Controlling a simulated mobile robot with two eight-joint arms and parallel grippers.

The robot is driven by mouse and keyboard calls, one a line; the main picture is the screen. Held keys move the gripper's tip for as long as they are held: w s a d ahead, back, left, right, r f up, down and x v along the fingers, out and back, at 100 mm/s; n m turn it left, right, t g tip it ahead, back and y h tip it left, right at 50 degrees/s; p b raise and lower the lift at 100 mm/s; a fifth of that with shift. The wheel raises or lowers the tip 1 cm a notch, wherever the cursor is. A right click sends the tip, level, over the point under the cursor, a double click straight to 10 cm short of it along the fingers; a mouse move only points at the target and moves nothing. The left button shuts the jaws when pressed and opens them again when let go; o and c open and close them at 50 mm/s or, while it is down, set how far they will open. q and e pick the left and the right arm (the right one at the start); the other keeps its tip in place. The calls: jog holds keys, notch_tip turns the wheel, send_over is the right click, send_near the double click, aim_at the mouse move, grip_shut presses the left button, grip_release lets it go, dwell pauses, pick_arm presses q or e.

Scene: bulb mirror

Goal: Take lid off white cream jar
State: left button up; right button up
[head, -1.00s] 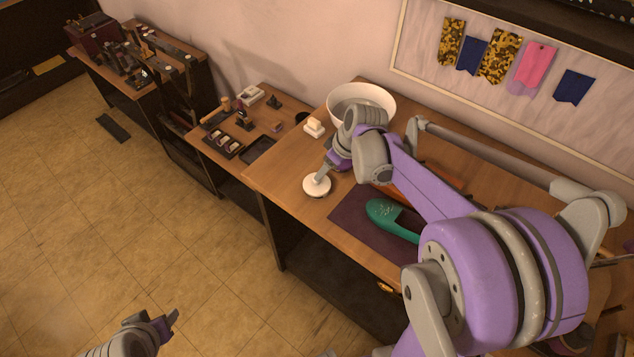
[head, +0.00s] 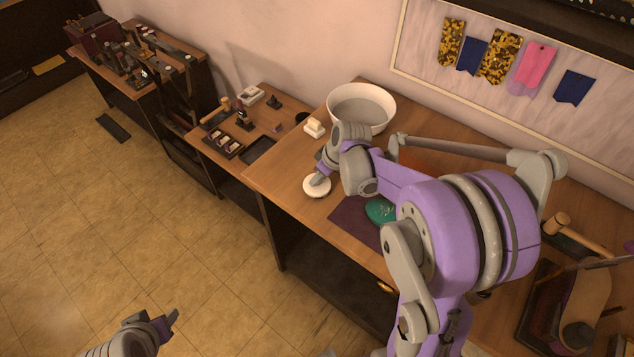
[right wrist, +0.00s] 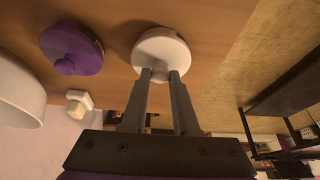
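The white cream jar (head: 317,187) stands on the wooden table near its left edge, with a pale round lid. In the right wrist view the white lid (right wrist: 158,47) shows from above. My right gripper (head: 319,178) is over the jar; in the wrist view its two fingertips (right wrist: 160,75) sit on either side of the lid's small knob, with no clear gap. The lid appears seated; the jar's body is mostly hidden beneath it. My left gripper (head: 170,320) is low over the floor, away from the table; its finger opening is unclear.
A purple knobbed lid or jar (right wrist: 72,48) is beside the white one. A large white bowl (head: 361,98) and a small white block-like item (head: 314,128) stand behind. A green object (head: 379,211) lies on a dark mat (head: 350,222), partly hidden by my right arm.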

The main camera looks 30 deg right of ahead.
grip_shut()
jog(key=shift+r, duration=0.1)
